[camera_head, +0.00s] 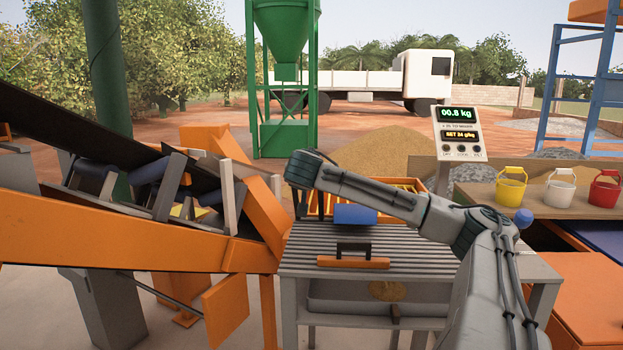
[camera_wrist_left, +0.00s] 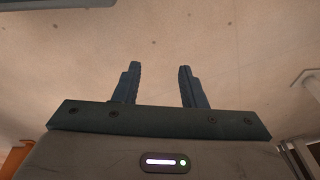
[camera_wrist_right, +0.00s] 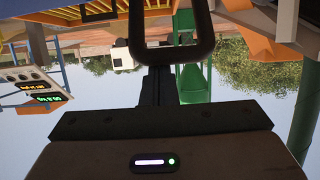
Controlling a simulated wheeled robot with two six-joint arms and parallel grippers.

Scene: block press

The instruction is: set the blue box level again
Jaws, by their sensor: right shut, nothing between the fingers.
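A blue box (camera_head: 355,214) sits at the back of the ribbed grey table (camera_head: 310,244), in front of an orange tray. My right arm partly hides it, and I cannot tell how far it is tilted. My right gripper (camera_wrist_right: 157,84) is shut and empty. A dark loop-shaped handle (camera_wrist_right: 137,30) stands just beyond its fingertips; I cannot tell if they touch. In the head view my right arm crosses above the table. My left gripper (camera_wrist_left: 160,84) is open and empty over bare ground, outside the head view.
An orange bar with a black handle (camera_head: 353,262) lies on the front of the table. An orange conveyor frame (camera_head: 130,248) fills the left.

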